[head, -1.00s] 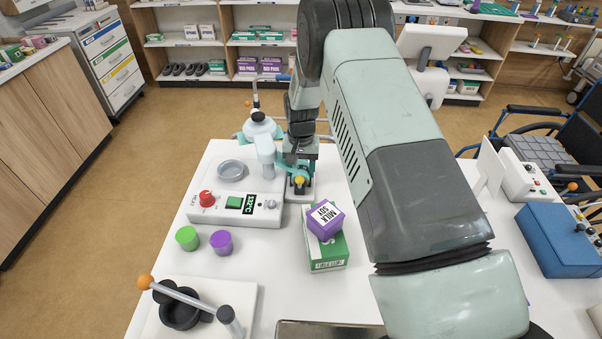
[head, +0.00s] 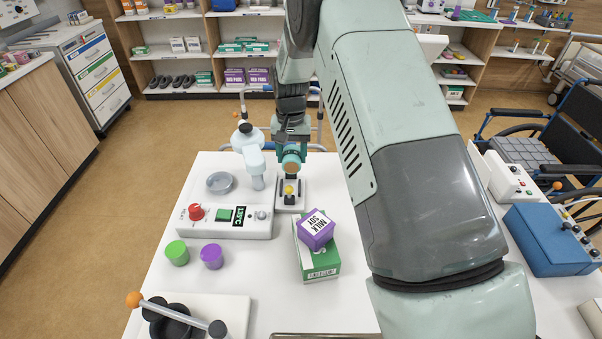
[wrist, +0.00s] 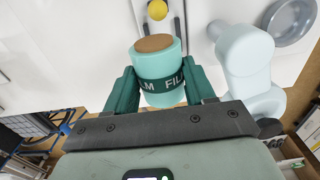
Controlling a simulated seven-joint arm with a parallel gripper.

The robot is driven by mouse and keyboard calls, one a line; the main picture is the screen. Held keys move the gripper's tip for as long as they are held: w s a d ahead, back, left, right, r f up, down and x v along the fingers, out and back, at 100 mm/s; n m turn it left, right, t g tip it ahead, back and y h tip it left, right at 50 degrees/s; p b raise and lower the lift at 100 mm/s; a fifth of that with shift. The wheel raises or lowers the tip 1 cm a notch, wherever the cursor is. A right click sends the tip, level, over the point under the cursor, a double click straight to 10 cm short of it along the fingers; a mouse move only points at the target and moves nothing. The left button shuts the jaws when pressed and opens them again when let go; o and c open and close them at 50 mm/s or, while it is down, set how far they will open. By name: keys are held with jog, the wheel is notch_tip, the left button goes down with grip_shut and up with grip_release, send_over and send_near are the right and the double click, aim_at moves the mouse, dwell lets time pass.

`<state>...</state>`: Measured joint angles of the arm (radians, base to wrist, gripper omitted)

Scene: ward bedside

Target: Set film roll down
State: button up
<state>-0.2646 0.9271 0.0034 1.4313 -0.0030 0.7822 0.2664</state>
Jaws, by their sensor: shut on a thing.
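The film roll is a light teal cylinder with a dark green band lettered "FILM" and a brown end, seen in the wrist view (wrist: 158,68) and the head view (head: 293,158). My gripper (wrist: 160,88) is shut on it, with one teal finger on each side of the band. In the head view, my gripper (head: 291,150) holds the roll at the table's far side, close to a small grey-white stand with a yellow knob (head: 289,190). The gap between roll and stand is hard to judge.
A pale blue-white device (head: 249,155) and a grey dish (head: 220,182) stand left of the roll. A control box with a red knob (head: 223,222) is nearer. A purple box (head: 316,230) rests on a green box (head: 318,262). Green (head: 177,253) and purple (head: 211,256) cups stand at left.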

jog(key=s+d, duration=0.2)
jog(key=d, duration=1.1)
jog(key=f, duration=0.4)
jog(key=d+f, duration=0.1)
jog(key=f, duration=0.2)
jog(key=shift+f, duration=2.05)
jog(key=shift+f, duration=0.2)
jog(key=o, duration=1.1)
